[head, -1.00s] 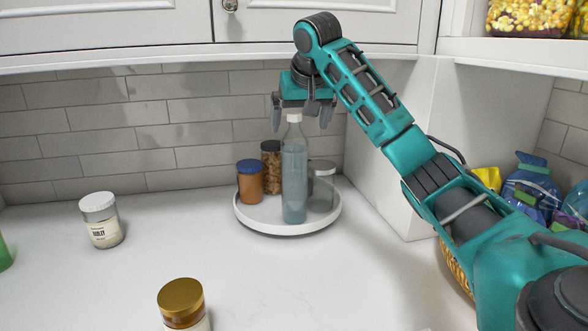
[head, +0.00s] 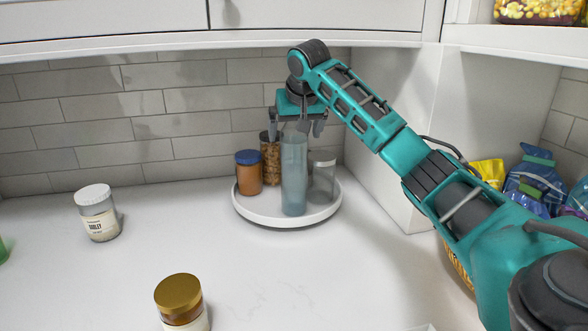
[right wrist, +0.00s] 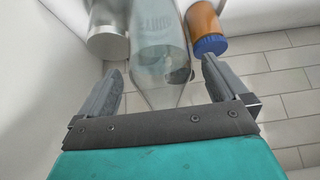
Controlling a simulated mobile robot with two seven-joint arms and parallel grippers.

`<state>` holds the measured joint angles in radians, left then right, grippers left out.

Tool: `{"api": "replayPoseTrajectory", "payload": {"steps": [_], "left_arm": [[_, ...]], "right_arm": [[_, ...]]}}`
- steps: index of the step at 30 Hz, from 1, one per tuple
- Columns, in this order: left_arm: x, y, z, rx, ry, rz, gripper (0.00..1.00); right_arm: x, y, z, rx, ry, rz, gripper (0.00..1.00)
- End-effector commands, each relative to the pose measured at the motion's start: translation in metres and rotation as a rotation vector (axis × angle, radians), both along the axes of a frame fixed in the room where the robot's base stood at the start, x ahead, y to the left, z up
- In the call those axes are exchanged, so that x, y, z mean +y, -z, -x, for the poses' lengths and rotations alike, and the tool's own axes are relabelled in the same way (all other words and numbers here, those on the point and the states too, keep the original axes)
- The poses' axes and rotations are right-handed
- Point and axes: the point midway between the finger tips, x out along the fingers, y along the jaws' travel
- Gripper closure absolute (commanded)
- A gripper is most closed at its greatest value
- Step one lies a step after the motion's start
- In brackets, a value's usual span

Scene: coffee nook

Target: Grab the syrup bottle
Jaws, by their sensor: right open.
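The syrup bottle (head: 294,175), tall and pale blue, stands upright on a round white tray (head: 287,222) near the back wall. My right gripper (head: 297,132) is open above the tray, with its fingers pointing down around the bottle's top; the bottle's cap is hidden by the gripper in the head view. In the right wrist view, the bottle (right wrist: 158,45) lies between the two open fingers of my right gripper (right wrist: 160,88), with a gap on each side. My left gripper is not in view.
The tray also holds an orange jar with a blue lid (head: 248,174), a dark-lidded jar of brown pieces (head: 271,163) and a clear jar (head: 322,183). A barley jar (head: 97,213) and a gold-lidded jar (head: 181,300) stand on the counter. Cabinets hang above; a side panel rises at right.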

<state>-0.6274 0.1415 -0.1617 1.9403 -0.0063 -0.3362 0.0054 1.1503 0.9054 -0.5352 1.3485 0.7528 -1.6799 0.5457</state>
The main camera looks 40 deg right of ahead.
Motion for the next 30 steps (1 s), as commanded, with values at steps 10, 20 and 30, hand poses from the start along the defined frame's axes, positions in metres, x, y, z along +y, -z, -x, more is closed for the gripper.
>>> {"api": "replayPoseTrajectory", "payload": {"steps": [10,20,30], "left_arm": [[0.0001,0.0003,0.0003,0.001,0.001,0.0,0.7],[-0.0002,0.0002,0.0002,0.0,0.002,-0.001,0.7],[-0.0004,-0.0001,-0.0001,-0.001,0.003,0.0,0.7]], "right_arm": [[0.0004,-0.0003,0.0,0.0,-0.001,0.0,0.2],[0.0003,-0.0005,0.0002,0.0,0.0,0.0,0.52],[0.0001,-0.0006,0.0003,0.0,0.0,0.0,0.84]]}}
